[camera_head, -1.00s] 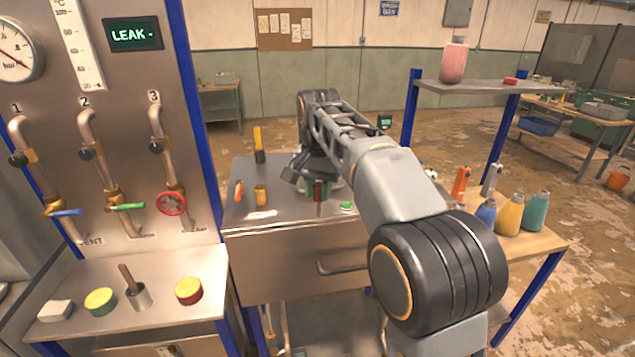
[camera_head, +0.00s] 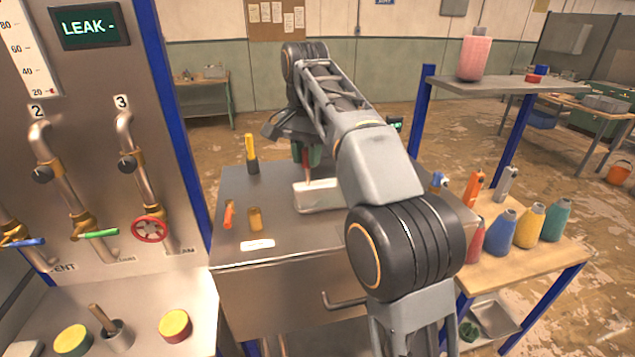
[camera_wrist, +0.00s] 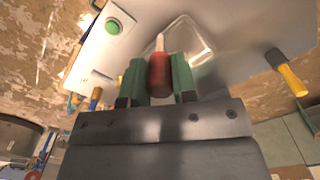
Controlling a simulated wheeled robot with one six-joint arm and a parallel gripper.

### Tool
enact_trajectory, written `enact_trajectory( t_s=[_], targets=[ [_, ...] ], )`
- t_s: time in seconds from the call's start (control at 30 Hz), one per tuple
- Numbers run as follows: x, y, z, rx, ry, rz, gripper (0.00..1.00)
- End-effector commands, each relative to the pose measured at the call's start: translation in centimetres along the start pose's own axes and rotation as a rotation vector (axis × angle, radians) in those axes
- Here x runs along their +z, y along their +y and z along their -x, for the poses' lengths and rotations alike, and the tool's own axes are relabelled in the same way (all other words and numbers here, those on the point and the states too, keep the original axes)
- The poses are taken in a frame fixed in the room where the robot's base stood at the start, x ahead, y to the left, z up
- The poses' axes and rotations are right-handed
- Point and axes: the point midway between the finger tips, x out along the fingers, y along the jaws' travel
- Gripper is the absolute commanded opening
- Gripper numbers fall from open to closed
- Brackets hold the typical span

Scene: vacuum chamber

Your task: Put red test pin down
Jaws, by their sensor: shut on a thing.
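The red test pin (camera_wrist: 160,72) has a red handle and a thin pale tip. My gripper (camera_wrist: 158,80) is shut on its handle between two green fingers in the wrist view. In the head view my gripper (camera_head: 307,154) points down, with the pin (camera_head: 307,163) hanging tip down between its fingers. The pin is at the shallow clear-walled tray (camera_head: 318,203) on the metal cabinet top; the tray also shows in the wrist view (camera_wrist: 192,40). I cannot tell whether the tip touches the tray.
A yellow-handled tool (camera_head: 251,152), an orange-handled tool (camera_head: 229,213) and a small amber bottle (camera_head: 255,219) stand left on the cabinet top. A green button (camera_wrist: 113,27) shows in the wrist view. Several coloured bottles (camera_head: 501,234) stand on the side table, below a shelf (camera_head: 490,86).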

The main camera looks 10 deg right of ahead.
Motion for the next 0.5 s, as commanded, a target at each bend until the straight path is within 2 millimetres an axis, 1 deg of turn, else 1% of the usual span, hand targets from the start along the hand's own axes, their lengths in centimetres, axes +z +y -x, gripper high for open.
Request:
enact_trajectory(
  t_s=[0.03, 0.3, 0.33, 0.4, 0.5],
  targets=[
    [-1.1, -0.1, -0.2, 0.003, -0.003, -0.005, 0.02],
    [-7.8, -1.1, -2.9, 0.003, -0.003, -0.008, 0.02],
    [-8.5, -1.2, -3.3, 0.003, -0.003, -0.009, 0.02],
    [-9.3, -1.4, -5.0, 0.003, -0.003, -0.007, 0.02],
    [-10.5, -1.7, -6.5, 0.002, -0.003, -0.005, 0.02]
  ],
)
